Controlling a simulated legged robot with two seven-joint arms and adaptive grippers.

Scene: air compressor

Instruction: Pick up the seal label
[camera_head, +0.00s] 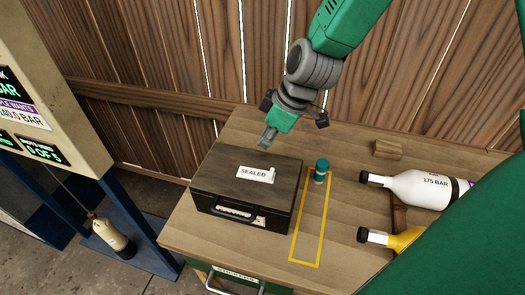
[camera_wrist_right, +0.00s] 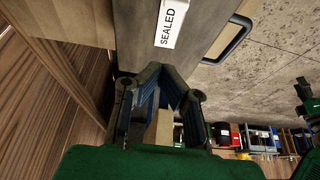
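The seal label (camera_head: 257,174) is a small white tag reading "SEALED". It lies on the lid of a dark wooden case (camera_head: 230,170), and one end looks raised. It also shows at the top of the right wrist view (camera_wrist_right: 172,22), beyond the fingertips. My right gripper (camera_head: 267,137) hangs near the case's back edge, behind the label and apart from it. In the right wrist view the two fingers (camera_wrist_right: 163,72) lean toward each other, with their tips close together. Whether they are open or shut is unclear. No held object shows.
The case stands on a wooden table (camera_head: 185,232). A teal-capped item (camera_head: 321,171) stands at the far end of a yellow outline (camera_head: 308,245). A white bottle (camera_head: 415,187), a yellow bottle (camera_head: 405,240) and a wood block (camera_head: 387,149) lie right. A plank wall (camera_head: 150,50) is behind.

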